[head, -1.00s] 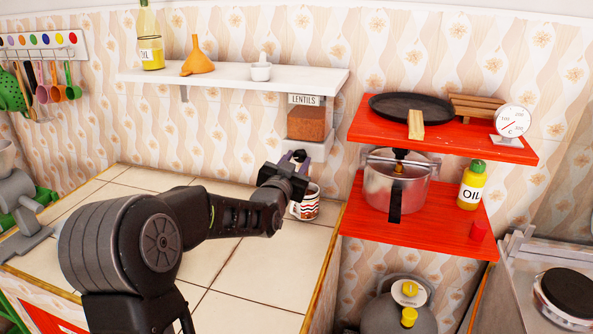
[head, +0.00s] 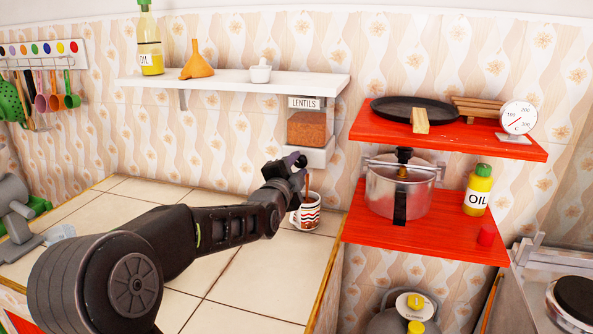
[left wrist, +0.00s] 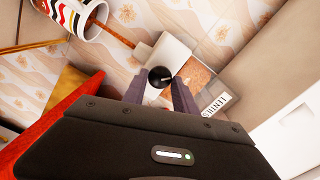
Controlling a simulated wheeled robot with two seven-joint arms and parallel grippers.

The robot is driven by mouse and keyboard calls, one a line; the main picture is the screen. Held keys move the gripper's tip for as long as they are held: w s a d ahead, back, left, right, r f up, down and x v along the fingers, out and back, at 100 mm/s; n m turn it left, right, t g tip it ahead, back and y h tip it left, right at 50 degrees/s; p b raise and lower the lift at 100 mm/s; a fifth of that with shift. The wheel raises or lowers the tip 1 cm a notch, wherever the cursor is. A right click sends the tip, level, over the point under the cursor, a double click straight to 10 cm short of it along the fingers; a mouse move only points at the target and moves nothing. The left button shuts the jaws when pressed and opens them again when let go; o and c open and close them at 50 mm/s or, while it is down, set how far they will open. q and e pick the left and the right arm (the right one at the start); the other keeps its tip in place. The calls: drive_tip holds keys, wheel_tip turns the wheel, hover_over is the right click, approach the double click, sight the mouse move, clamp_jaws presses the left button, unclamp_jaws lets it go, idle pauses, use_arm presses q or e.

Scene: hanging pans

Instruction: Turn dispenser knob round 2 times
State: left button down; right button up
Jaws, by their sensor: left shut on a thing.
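The clear lentils dispenser (head: 307,128) with its white base hangs on the wall under the white shelf. Its black knob (left wrist: 161,77) shows between the fingertips of my left gripper (left wrist: 158,88) in the left wrist view. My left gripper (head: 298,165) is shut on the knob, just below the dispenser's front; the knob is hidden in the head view. A thin brown stream of lentils (head: 308,181) runs down from the dispenser into the patterned mug (head: 306,216). The mug stands upright on the tiled counter and also shows in the left wrist view (left wrist: 75,14). My right gripper is not in view.
The white shelf (head: 225,83) above holds an oil bottle, an orange funnel and a small white mortar. Red shelves (head: 445,235) to the right carry a pot, a pan and a yellow oil bottle. The tiled counter left of the mug is mostly clear.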

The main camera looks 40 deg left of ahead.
use_arm(q)
drive_tip(key=m, duration=0.4)
drive_tip(key=shift+m, duration=0.3)
drive_tip(key=m, duration=0.4)
drive_tip(key=shift+m, duration=0.4)
drive_tip(key=c, duration=1)
unclamp_jaws()
drive_tip(key=v, duration=0.8)
drive_tip(key=shift+w, duration=0.1)
